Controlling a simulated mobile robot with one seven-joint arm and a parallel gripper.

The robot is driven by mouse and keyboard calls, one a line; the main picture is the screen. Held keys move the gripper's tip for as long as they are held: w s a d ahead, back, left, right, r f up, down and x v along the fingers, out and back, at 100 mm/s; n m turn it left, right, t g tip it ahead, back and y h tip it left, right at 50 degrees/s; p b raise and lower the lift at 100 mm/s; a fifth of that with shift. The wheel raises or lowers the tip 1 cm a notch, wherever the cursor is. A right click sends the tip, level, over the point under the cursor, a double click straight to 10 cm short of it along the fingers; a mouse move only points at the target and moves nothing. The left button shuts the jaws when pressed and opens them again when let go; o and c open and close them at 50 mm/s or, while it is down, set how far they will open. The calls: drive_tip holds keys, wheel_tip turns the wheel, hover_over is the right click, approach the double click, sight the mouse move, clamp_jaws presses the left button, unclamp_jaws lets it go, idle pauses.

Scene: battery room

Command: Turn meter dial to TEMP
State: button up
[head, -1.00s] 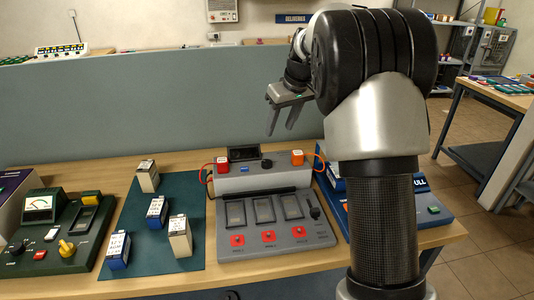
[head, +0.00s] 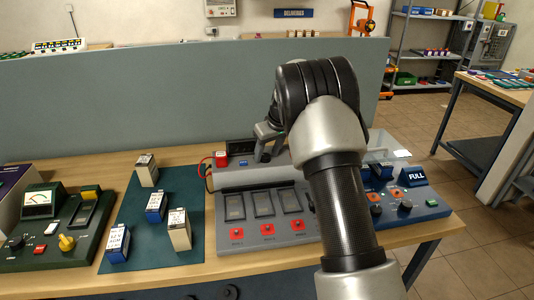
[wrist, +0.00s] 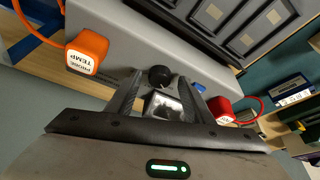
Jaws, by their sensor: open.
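The grey meter station (head: 262,252) stands mid-table, with several bays and red buttons in front and a raised rear housing. In the wrist view, a black round dial (wrist: 160,76) sits on that housing, beside a small dark display (wrist: 166,106). My gripper (wrist: 161,78) is open, with one finger on each side of the dial; I cannot tell whether they touch it. An orange block labelled PROBE TEMP (wrist: 86,52) and a red block (wrist: 221,109) flank it. In the head view, my gripper (head: 267,155) is over the rear housing, and my arm hides the orange block.
A green meter unit (head: 50,227) with a yellow knob stands at the left. Several small batteries stand on a teal mat (head: 147,211). A blue unit (head: 428,208) with a FULL sign is at the right, partly behind my arm. A grey partition (head: 120,107) rises behind the table.

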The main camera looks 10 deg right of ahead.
drive_tip(key=shift+f, duration=0.25)
drive_tip(key=c, duration=1)
drive_tip(key=shift+c, duration=0.2)
